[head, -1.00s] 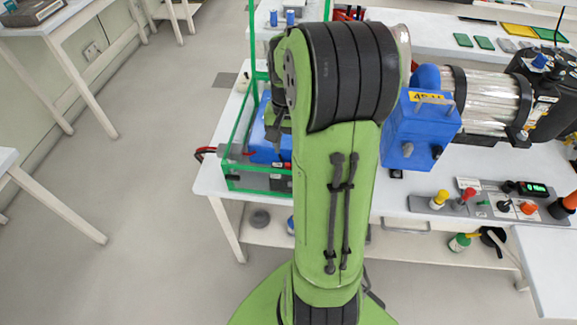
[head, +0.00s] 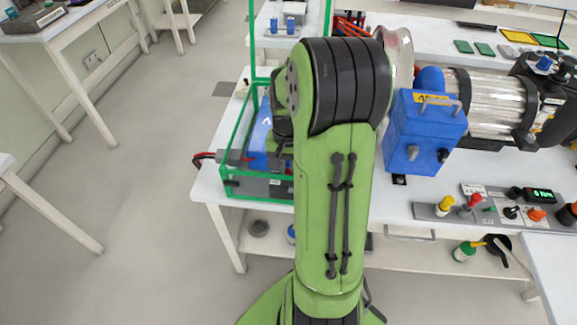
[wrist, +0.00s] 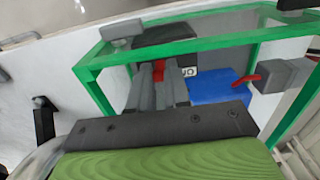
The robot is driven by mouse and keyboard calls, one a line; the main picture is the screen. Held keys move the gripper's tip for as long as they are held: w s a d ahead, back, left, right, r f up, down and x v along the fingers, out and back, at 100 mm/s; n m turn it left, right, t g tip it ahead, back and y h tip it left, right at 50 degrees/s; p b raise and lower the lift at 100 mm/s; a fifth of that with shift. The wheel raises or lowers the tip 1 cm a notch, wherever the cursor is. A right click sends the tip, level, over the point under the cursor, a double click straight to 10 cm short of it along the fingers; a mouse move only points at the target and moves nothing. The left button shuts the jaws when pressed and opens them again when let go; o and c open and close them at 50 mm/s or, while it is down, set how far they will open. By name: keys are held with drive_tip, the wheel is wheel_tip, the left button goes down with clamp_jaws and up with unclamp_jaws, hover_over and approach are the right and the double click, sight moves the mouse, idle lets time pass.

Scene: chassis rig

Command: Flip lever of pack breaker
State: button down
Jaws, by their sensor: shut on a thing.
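In the wrist view the fingers of my gripper (wrist: 159,88) reach inside a green frame (wrist: 190,46). They are closed around a small red lever (wrist: 158,71) in front of a dark breaker housing (wrist: 165,36). The fingers hide most of the lever, so its angle is unclear. A blue pack (wrist: 212,88) lies just right of the fingers. In the head view the green frame (head: 222,160) and blue pack (head: 260,136) show left of my arm. My arm hides the fingers and lever there.
Frame bars surround the fingers closely. A blue box (head: 424,132) with a glass cylinder (head: 488,100) stands right of my arm. A control panel (head: 500,207) lies at the bench front.

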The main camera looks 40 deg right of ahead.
drive_tip(key=shift+s+a+f+t+h+b, duration=0.15)
drive_tip(key=shift+t+h+b, duration=0.3)
drive_tip(key=shift+b, duration=0.6)
drive_tip(key=shift+a, duration=0.15)
drive_tip(key=c, duration=1.1)
unclamp_jaws()
drive_tip(key=r+p, duration=0.2)
drive_tip(key=r, duration=0.3)
drive_tip(key=s+a+r+p, duration=0.1)
drive_tip(key=r+p, duration=0.1)
drive_tip(key=r, duration=0.3)
drive_tip(key=r+p, duration=0.2)
drive_tip(key=r, duration=0.4)
drive_tip(key=shift+s+a, duration=0.15)
drive_tip(key=shift+a, duration=0.1)
